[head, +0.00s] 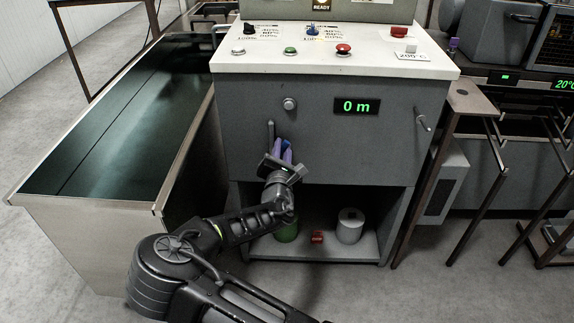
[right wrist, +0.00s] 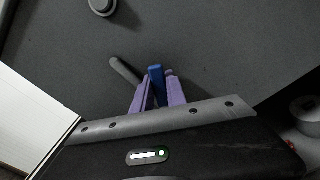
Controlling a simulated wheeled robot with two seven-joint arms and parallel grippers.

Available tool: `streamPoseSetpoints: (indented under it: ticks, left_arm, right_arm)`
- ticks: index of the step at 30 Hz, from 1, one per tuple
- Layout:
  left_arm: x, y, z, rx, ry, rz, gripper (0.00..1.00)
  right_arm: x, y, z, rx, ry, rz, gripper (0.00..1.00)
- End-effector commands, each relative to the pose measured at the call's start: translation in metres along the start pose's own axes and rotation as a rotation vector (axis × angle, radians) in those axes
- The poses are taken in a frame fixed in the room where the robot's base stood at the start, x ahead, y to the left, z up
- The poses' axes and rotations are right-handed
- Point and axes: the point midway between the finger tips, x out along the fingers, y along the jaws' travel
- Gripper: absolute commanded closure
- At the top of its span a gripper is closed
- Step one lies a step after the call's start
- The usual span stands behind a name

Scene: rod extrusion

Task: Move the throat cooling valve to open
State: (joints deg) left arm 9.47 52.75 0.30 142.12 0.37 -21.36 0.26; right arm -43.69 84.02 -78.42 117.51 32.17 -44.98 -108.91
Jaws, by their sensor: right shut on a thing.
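A blue handle (right wrist: 156,73), which looks like the throat cooling valve's, is on the dark grey front panel of the machine. My right gripper (right wrist: 158,92) has its purple fingers on either side of this handle and is shut on it. In the head view my right gripper (head: 283,152) is at the panel's lower left. A grey rod (head: 271,132) stands upright just left of the fingers; it also shows in the right wrist view (right wrist: 123,69), slanted. The handle's base is hidden, and no valve label is readable. My left gripper is not in view.
A round knob (head: 289,104) and a "0 m" display (head: 356,106) are above the gripper. A long water trough (head: 190,160) stands at left. A shelf below holds a white roll (head: 350,228), a red object (head: 317,237) and a green one (head: 287,233). Brown-framed stands (head: 470,100) are at right.

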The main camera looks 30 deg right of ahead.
Motion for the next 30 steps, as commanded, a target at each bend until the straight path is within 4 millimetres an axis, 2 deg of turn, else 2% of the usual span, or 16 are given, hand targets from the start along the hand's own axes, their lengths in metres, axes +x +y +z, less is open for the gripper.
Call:
streamPoseSetpoints:
  ticks: [5,13,23,30]
  left_arm:
    - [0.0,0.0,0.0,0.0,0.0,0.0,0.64]
    - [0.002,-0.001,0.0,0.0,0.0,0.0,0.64]
    - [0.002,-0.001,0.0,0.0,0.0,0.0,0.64]
    - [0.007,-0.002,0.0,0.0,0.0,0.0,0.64]
  right_arm:
    - [0.0,0.002,-0.001,-0.019,0.001,0.002,1.0]
    - [0.0,0.011,-0.002,-0.164,0.0,0.002,1.0]
    - [0.0,0.012,-0.002,-0.179,0.0,0.001,1.0]
    - [0.0,0.02,-0.005,-0.307,0.001,0.002,1.0]
